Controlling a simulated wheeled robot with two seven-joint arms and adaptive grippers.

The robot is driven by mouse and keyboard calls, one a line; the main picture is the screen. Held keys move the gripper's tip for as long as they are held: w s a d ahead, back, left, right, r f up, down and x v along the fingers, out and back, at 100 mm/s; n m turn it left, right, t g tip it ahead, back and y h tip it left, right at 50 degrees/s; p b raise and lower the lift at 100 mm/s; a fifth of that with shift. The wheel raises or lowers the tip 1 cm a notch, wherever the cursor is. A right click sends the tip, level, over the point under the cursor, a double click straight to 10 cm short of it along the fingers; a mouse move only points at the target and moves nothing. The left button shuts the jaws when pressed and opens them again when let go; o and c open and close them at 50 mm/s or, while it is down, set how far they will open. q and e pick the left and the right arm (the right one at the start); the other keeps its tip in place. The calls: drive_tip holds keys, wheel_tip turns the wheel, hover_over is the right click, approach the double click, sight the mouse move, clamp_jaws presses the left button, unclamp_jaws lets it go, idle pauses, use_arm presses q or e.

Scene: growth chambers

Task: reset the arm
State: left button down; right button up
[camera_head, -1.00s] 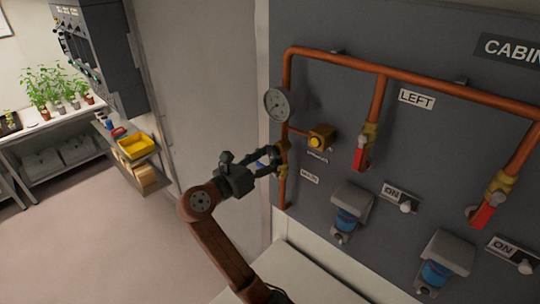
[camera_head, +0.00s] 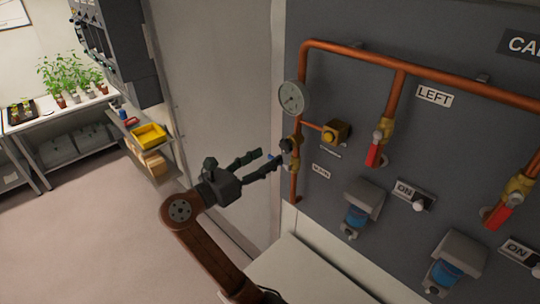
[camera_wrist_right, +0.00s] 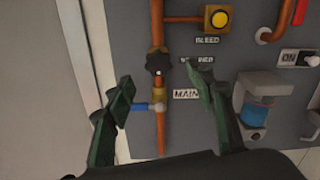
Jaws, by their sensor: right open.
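My right gripper (camera_head: 268,163) is open and empty in the head view, a little left of the main valve on the copper pipe. In the right wrist view its two dark green fingers (camera_wrist_right: 158,98) stand apart, one on each side of the pipe. The main valve (camera_head: 290,147) has a brass body and a dark round knob (camera_wrist_right: 159,62), with a blue lever (camera_wrist_right: 148,107) below it pointing left. The MAIN label (camera_wrist_right: 187,94) is to the right of the pipe. My left gripper is not in view.
A pressure gauge (camera_head: 294,98), a yellow bleed button (camera_head: 329,137) and red-handled valves (camera_head: 374,154) are on the grey panel. Grey-capped blue units (camera_head: 357,215) and ON switches are lower. A white ledge (camera_head: 300,275) lies below. A yellow bin (camera_head: 149,136) sits on a shelf at left.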

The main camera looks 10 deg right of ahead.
sight(284, 147)
drive_tip(key=shift+s+a+f, duration=0.2)
drive_tip(key=shift+a+f, duration=0.1)
drive_tip(key=shift+a, duration=0.25)
drive_tip(key=x, duration=0.8)
drive_tip(key=shift+w+d, duration=0.15)
drive_tip(key=shift+d, duration=0.1)
